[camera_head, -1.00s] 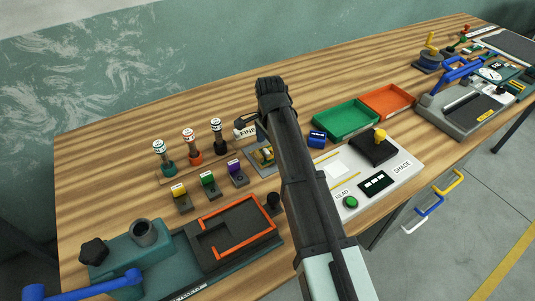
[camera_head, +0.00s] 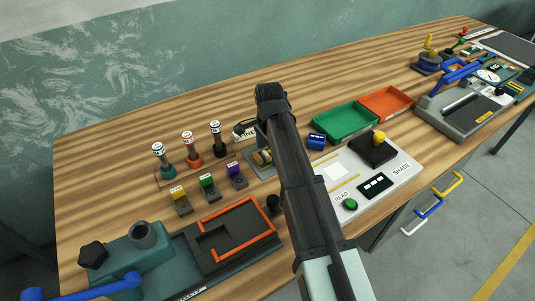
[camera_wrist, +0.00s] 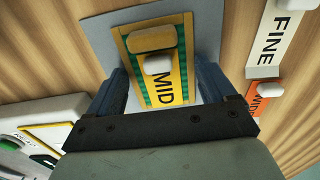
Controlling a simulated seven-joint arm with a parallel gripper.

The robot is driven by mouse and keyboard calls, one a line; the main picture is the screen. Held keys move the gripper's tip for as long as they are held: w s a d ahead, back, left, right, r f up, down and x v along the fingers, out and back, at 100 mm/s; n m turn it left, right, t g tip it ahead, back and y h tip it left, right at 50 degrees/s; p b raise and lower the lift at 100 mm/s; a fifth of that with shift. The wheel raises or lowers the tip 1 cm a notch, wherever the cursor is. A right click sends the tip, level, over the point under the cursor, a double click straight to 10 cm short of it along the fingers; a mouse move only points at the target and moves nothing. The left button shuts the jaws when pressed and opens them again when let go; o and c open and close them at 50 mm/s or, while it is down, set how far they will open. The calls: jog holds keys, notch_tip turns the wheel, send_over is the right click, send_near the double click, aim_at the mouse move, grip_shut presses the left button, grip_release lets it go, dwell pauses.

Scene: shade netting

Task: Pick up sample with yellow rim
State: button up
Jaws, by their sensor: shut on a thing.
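The sample with the yellow rim (camera_wrist: 178,75) lies on a grey pad (camera_wrist: 98,38) in the wrist view. It has a green border inside the rim, a yellow MID label and a pale knob. My gripper (camera_wrist: 165,85) has one blue finger on each side of it and is shut on it. In the head view the sample (camera_head: 262,156) is a small yellow patch, partly hidden by my gripper (camera_head: 264,145) and arm. I cannot tell whether it is clear of the pad.
A FINE sign (camera_wrist: 280,40) and an orange sign (camera_wrist: 264,92) stand at right in the wrist view. In the head view, several stamps, coloured blocks (camera_head: 208,184), a green tray (camera_head: 345,127), an orange tray (camera_head: 388,103) and a white reader board (camera_head: 335,190) surround my arm.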

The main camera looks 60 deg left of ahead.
jog(key=shift+r, duration=0.15)
notch_tip(320, 180, up, 9)
jog(key=r+m, duration=0.1)
send_over(343, 125)
jog(key=shift+r+n, duration=0.1)
jog(key=shift+n, duration=0.3)
jog(key=shift+f, duration=5)
jog(key=shift+f, duration=0.15)
